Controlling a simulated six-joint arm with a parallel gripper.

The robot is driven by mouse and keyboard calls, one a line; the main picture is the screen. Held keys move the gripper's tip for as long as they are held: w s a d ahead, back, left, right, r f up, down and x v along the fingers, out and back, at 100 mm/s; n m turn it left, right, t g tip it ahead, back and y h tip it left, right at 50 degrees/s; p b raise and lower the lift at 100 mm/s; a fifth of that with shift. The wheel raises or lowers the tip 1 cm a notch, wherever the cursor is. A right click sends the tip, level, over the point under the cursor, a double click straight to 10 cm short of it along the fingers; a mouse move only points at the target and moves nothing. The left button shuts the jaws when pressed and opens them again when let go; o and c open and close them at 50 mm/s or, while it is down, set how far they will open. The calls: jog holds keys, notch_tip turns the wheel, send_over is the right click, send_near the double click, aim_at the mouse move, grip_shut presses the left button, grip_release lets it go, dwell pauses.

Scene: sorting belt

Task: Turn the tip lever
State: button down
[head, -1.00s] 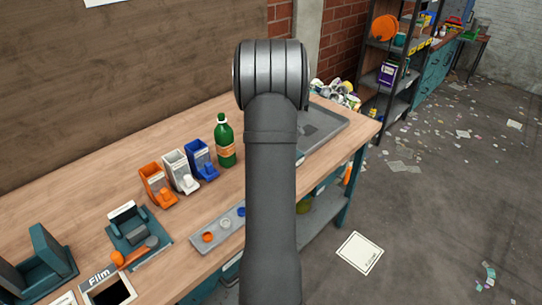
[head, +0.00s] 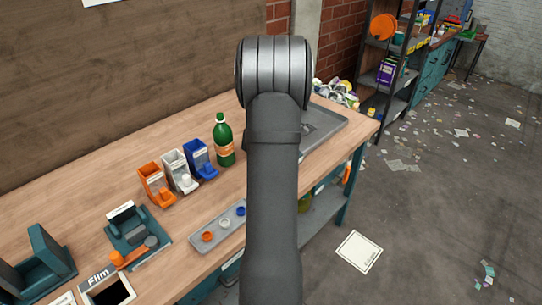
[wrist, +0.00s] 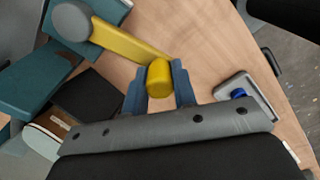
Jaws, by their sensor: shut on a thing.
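The tip lever (wrist: 128,43) shows in the wrist view as a yellow bar. It runs from a round grey pivot (wrist: 72,21) on a teal stand (wrist: 38,82) to a yellow rounded knob (wrist: 159,74). My gripper (wrist: 160,84) has its two blue fingers on either side of the knob and is shut on it. In the head view my own arm hides the gripper and this lever.
A grey tray (head: 204,249) with orange, white and blue round pieces lies near the bench front; its blue end shows in the wrist view (wrist: 262,102). Orange (head: 155,185), white (head: 178,171) and blue (head: 199,160) holders and a green bottle (head: 223,142) stand behind.

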jog(key=d+n, duration=0.1)
jog(key=s+d+n, duration=0.1)
jog(key=d+n, duration=0.1)
jog(key=shift+s+n, duration=0.2)
jog(key=shift+n, duration=0.1)
jog(key=d+n, duration=0.2)
jog(key=shift+s+d+n, duration=0.15)
jog(key=shift+d+n, duration=0.1)
jog(key=shift+n, duration=0.05)
jog(key=d+n, duration=0.2)
jog(key=shift+n, duration=0.3)
jog(key=shift+w+d+n, duration=0.25)
jog(key=shift+d+n, duration=0.35)
jog(key=shift+n, duration=0.1)
jog(key=shift+w+d+n, duration=0.25)
jog(key=shift+d+n, duration=0.35)
jog(key=shift+n, duration=0.1)
jog(key=c, duration=1.2)
grip_release()
jog(key=shift+o, duration=0.2)
